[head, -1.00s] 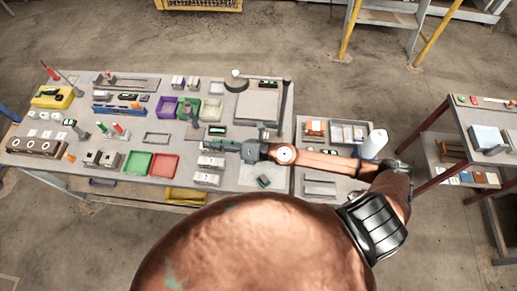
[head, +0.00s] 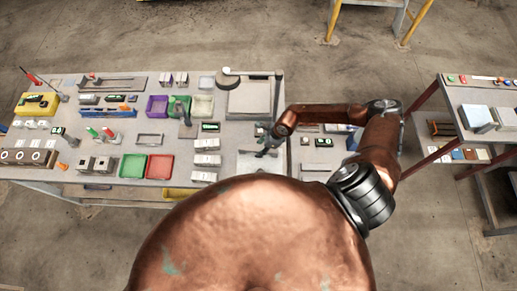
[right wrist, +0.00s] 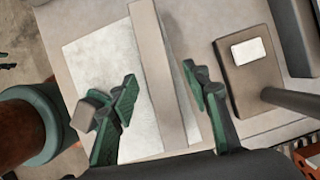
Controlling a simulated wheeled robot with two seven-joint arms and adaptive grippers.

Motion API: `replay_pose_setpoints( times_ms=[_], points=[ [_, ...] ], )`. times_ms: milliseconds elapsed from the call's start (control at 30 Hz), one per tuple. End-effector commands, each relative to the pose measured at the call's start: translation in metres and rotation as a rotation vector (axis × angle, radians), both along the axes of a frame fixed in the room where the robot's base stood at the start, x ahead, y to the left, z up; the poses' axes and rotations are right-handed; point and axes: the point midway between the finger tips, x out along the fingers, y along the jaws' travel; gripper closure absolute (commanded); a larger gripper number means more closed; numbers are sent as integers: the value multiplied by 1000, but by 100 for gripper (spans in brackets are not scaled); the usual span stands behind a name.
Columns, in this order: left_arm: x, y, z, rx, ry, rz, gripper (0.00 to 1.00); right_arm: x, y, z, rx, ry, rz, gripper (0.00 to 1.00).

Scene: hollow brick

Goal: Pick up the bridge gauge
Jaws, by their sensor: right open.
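In the right wrist view a long, plain grey bar (right wrist: 165,85) lies across a pale square plate (right wrist: 95,55). How high the fingertips are above the plate I cannot tell. In the head view my right gripper (head: 267,145) is over the right end of the workbench; the bar is too small to make out there. My left gripper is not in view.
A post on a dark base (right wrist: 245,65) with a white label stands close right of the fingers. The workbench (head: 222,83) holds trays, gauges and several pale blocks (head: 206,160) left of the gripper. A second table (head: 455,85) stands at the right.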

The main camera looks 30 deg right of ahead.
Motion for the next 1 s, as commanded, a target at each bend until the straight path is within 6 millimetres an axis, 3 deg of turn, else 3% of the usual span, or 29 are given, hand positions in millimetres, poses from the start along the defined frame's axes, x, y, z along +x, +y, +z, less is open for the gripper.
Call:
replay_pose_setpoints(
  times_ms=[200, 433, 1000],
  points=[
    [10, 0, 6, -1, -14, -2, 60, 5, 7, -19, 1, 0, -1, 56],
    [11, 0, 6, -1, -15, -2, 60, 5, 7, -20, 1, -1, 0, 56],
    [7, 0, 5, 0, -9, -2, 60, 5, 7, -19, 2, -1, -1, 96]
  ],
)
